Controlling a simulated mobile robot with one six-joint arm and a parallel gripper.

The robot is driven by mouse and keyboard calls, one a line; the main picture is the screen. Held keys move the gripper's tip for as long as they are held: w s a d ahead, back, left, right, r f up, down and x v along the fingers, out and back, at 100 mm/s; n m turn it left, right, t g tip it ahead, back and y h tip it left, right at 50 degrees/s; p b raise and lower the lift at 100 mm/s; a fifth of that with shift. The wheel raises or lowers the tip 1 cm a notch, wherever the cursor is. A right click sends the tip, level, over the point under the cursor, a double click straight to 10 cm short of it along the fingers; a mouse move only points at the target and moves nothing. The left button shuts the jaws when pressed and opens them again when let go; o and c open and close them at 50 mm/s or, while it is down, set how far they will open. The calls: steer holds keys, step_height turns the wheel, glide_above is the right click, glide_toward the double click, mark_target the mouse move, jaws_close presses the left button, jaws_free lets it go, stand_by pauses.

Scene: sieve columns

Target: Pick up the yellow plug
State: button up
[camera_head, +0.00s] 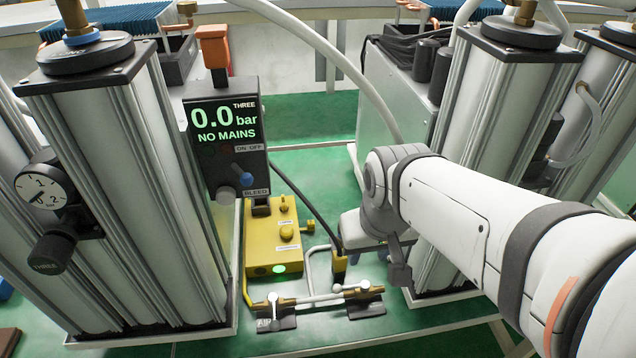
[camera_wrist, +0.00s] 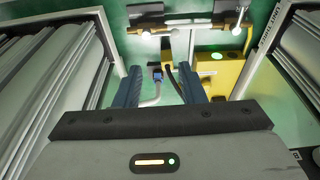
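The yellow plug (camera_head: 339,265) stands upright beside the yellow box, with a black cable rising from its top. My gripper (camera_head: 368,254) is just to the right of the plug in the head view, partly hidden by my own wrist. In the wrist view my gripper (camera_wrist: 160,70) is open, its two blue fingers apart with nothing held. A yellow patch by the right fingertip may be the plug; I cannot tell for sure.
The yellow box (camera_head: 272,240) with a lit green lamp stands left of the plug. Brass valves on a pipe (camera_head: 320,298) lie in front of it. Tall metal columns flank the spot, left (camera_head: 125,190) and right (camera_head: 490,110). A display (camera_head: 225,130) reads 0.0 bar.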

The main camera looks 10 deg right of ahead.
steer(key=shift+o, duration=1.4)
steer(key=shift+w+d+f, duration=0.1)
steer(key=shift+w+f, duration=0.15)
steer(key=shift+o, duration=0.5)
steer(key=w+a+f+g+b, duration=0.1)
steer(key=w+f, duration=0.3)
steer(key=w, duration=0.1)
steer(key=shift+w+a+b, duration=0.2)
steer(key=shift+a+b, duration=0.1)
steer(key=g+b, duration=0.2)
glide_above(340, 254)
steer(key=shift+n, duration=0.4)
steer(key=f, duration=0.8)
steer(key=shift+s+a+f, duration=0.15)
steer(key=shift+s+f, duration=0.2)
steer(key=shift+w+f, duration=0.15)
steer(key=shift+f, duration=0.2)
steer(key=shift+w+f, duration=0.2)
steer(key=shift+f, duration=3.6)
